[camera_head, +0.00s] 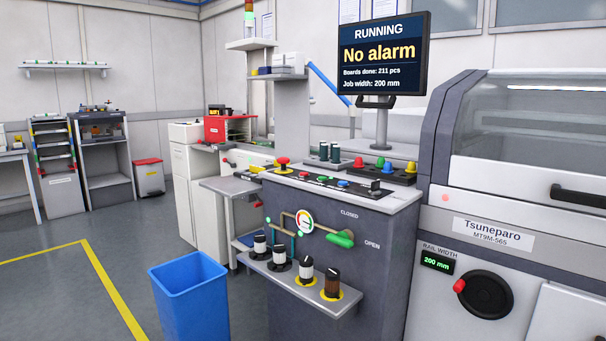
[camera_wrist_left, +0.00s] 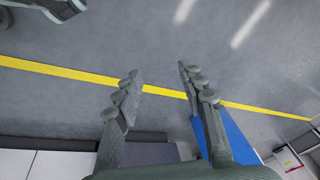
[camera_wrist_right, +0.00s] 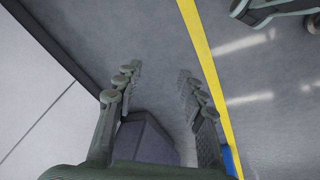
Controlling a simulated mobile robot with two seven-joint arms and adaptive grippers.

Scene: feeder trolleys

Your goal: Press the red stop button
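A red mushroom-shaped button (camera_head: 283,161) on a yellow base sits at the left end of the console top in the head view. It looks like the stop button, though no label on it is readable. Neither gripper shows in the head view. My left gripper (camera_wrist_left: 159,70) is open and empty in the left wrist view, above the grey floor with its yellow line. My right gripper (camera_wrist_right: 160,71) is open and empty in the right wrist view, also above the floor. The button shows in neither wrist view.
A monitor (camera_head: 384,56) reads "RUNNING, No alarm". A machine with a handwheel (camera_head: 487,294) stands at right.

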